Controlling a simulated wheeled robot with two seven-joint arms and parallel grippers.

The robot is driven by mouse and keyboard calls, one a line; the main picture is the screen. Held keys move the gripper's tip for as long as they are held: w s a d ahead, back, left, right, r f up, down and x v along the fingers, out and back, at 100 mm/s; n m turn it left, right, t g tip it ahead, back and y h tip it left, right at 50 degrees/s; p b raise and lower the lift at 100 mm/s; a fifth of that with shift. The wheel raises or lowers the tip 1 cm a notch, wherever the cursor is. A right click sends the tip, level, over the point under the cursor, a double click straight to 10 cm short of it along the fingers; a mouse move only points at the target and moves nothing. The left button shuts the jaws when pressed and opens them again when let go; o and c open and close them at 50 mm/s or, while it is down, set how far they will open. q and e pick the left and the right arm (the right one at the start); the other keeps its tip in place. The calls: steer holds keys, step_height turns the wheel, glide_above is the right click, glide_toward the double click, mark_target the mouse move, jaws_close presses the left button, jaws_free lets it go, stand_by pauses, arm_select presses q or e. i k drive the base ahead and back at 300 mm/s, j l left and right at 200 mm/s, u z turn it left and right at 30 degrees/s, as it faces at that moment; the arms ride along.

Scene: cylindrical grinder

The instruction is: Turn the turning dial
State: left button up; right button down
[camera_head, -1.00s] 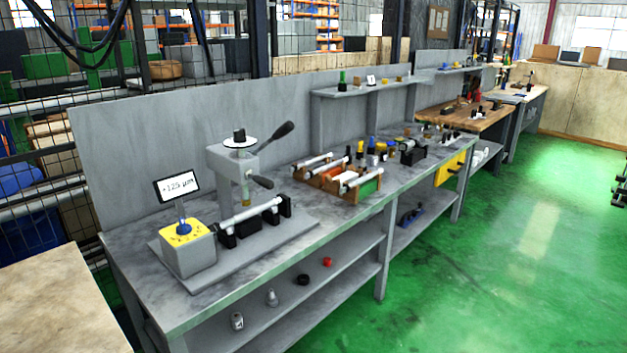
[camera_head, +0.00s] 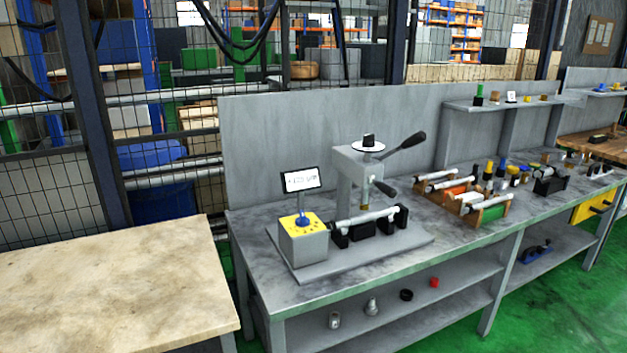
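The turning dial (camera_head: 302,220) is a small blue knob on the yellow top of a grey box. The box (camera_head: 303,246) stands at the left end of a grey base plate (camera_head: 400,247) on the workbench. A small display (camera_head: 301,180) with dark text, too blurred to read, stands just behind the dial. To its right is a grey press (camera_head: 358,170) with a black-handled lever, and a light cylindrical bar rests across black supports (camera_head: 365,226). Neither of my grippers shows in the head view.
The grey workbench (camera_head: 350,279) runs to the right, with wooden racks of rollers (camera_head: 470,200) and small parts. Its lower shelf holds a black ring (camera_head: 406,295) and a red piece (camera_head: 434,282). A wooden-topped table (camera_head: 110,285) stands at front left. Green floor is open at lower right.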

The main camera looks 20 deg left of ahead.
mark_target(302, 221)
steer(key=i+l+u, duration=0.25)
steer(key=i+l, duration=0.3)
steer(key=i+l+u, duration=0.3)
steer(key=i+l, duration=0.4)
